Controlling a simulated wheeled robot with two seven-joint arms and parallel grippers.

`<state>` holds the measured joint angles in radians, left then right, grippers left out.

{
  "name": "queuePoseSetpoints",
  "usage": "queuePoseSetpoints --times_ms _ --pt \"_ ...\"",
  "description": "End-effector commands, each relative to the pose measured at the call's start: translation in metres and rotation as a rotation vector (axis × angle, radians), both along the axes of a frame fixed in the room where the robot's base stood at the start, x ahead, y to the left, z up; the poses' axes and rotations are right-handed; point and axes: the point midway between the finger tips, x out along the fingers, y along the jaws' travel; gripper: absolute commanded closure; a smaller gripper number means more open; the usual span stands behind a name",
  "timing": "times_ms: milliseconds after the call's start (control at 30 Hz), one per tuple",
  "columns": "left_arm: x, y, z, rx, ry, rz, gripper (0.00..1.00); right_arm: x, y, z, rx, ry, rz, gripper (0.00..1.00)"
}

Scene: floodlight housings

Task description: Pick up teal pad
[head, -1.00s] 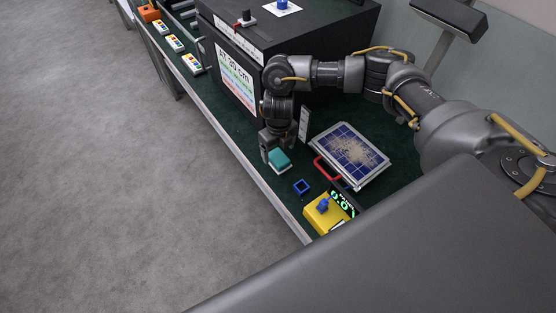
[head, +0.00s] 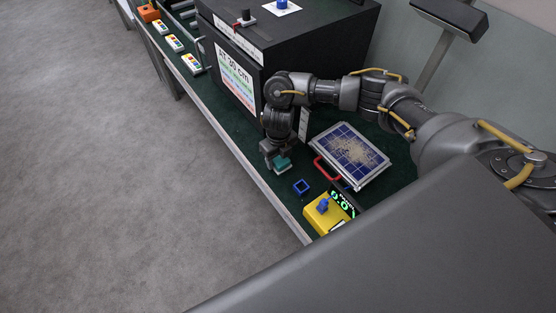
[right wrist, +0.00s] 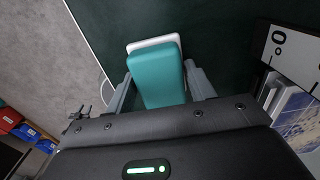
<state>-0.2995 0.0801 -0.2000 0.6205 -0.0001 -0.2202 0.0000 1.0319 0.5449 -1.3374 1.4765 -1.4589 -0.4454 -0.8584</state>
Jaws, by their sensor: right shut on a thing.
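The teal pad (head: 282,162) is a small rounded block with a white layer under it, near the front edge of the green bench top. In the right wrist view the teal pad (right wrist: 157,78) sits between the two fingers, with its white layer (right wrist: 152,43) showing at the far end. My right gripper (head: 277,160) points down over the bench and is shut on the teal pad. In the right wrist view my right gripper (right wrist: 159,88) has a finger on each side of the pad. Whether the pad is clear of the bench is hard to tell. My left gripper is not in view.
A dirty blue solar panel (head: 350,153) with a red handle (head: 327,169) lies right of the gripper. A blue square ring (head: 302,187) and a yellow device (head: 325,212) stand nearer. A large black box (head: 290,50) stands behind.

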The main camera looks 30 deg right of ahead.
Motion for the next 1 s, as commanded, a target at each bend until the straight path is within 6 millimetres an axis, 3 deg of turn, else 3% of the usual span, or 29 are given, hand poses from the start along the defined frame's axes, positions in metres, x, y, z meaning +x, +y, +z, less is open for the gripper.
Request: queuePoseSetpoints --times_ms 333,533,800,1000 --pt "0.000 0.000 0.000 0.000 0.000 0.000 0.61 0.001 0.000 0.007 0.001 -0.003 0.000 0.69" --pt "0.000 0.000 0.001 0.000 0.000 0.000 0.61 0.002 -0.001 0.034 -0.001 -0.007 0.003 0.69" --pt "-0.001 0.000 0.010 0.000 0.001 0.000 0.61 -0.030 0.041 0.095 -0.001 -0.007 0.010 0.69" --pt "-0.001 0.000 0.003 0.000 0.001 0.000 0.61 -0.060 0.078 0.111 -0.001 -0.003 0.011 0.69"
